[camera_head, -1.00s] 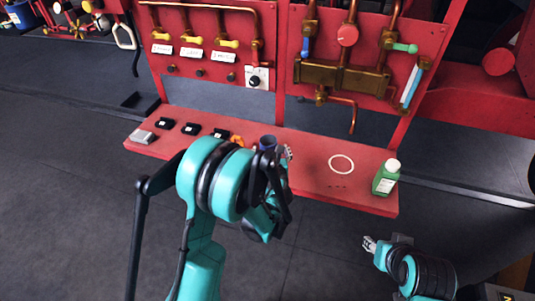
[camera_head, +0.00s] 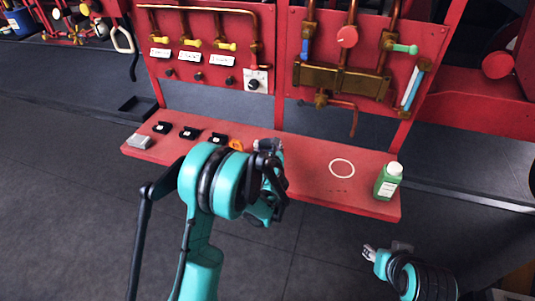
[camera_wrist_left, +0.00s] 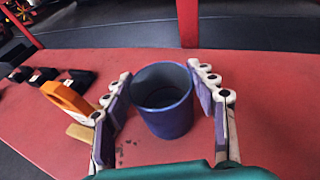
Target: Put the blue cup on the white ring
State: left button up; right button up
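The blue cup (camera_wrist_left: 164,112) stands upright on the red bench, between the spread fingers of my left gripper (camera_wrist_left: 166,103) in the left wrist view. A small gap shows on each side of the cup, so the gripper is open around it. In the head view my left gripper (camera_head: 268,146) and arm hide the cup. The white ring (camera_head: 342,168) lies flat and empty on the bench, to the right of the left gripper. My right gripper (camera_head: 370,253) is low at the right, in front of the bench; its finger opening is too small to tell.
A green bottle (camera_head: 388,181) stands at the bench's right end, right of the ring. An orange object (camera_wrist_left: 66,101) lies left of the cup. Several black pieces (camera_head: 189,132) and a grey block (camera_head: 139,141) are further left. Pipes and valves line the red panel behind.

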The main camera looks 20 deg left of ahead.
pick_arm(q)
jog(key=shift+c, duration=1.1)
